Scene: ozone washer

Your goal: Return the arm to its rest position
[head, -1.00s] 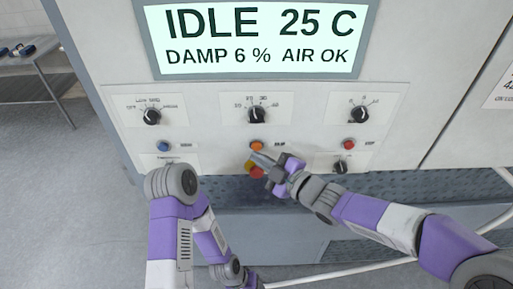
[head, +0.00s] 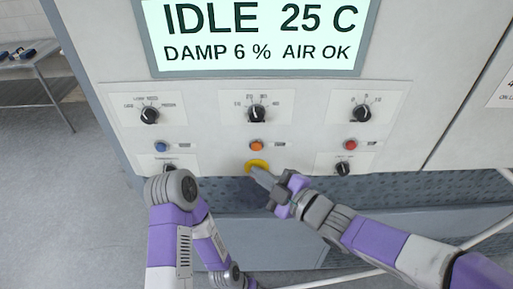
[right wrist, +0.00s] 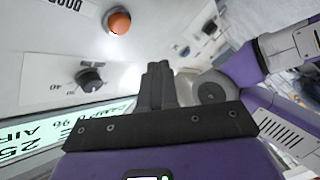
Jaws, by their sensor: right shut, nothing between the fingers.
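My right gripper (head: 256,172) is in front of the control panel, its closed fingers overlapping a yellow disc (head: 257,163) below the orange button (head: 256,145). Whether they touch the disc cannot be told. In the right wrist view the two fingers (right wrist: 157,84) are together with nothing between them, and the orange button (right wrist: 119,22) shows beyond them. My right arm reaches in from the lower right. My left arm is bent at the lower left, and its gripper is not visible.
The display (head: 260,35) reads IDLE, 25 C, DAMP 6 %, AIR OK. Black knobs (head: 257,113), a blue button (head: 161,146) and a red button (head: 351,144) are on the panel. A metal table (head: 40,92) stands far left, with open floor (head: 60,200) before it.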

